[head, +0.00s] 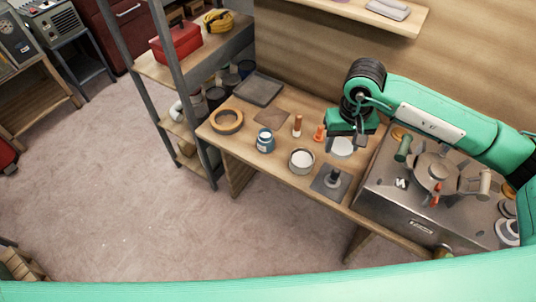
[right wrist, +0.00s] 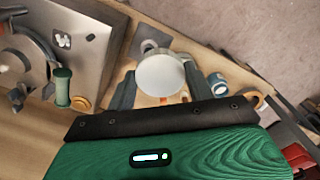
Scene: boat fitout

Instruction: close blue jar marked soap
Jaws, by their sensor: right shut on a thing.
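A small blue jar (head: 265,141) with a pale label stands upright on the wooden bench; I cannot read the label. It also shows in the right wrist view (right wrist: 217,83), right of my fingers. My right gripper (head: 343,139) is shut on a round white lid (head: 341,149), held above the bench to the right of the jar and apart from it. In the right wrist view the lid (right wrist: 160,73) sits between the two fingertips (right wrist: 160,84). My left gripper is not in view.
A round open tin (head: 301,161) with pale contents stands between the jar and my gripper. A dark plate with a knob (head: 331,181), orange-capped items (head: 319,132), a wooden ring (head: 227,122) and a grey tray (head: 259,89) are nearby. A metal unit (head: 410,205) stands right.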

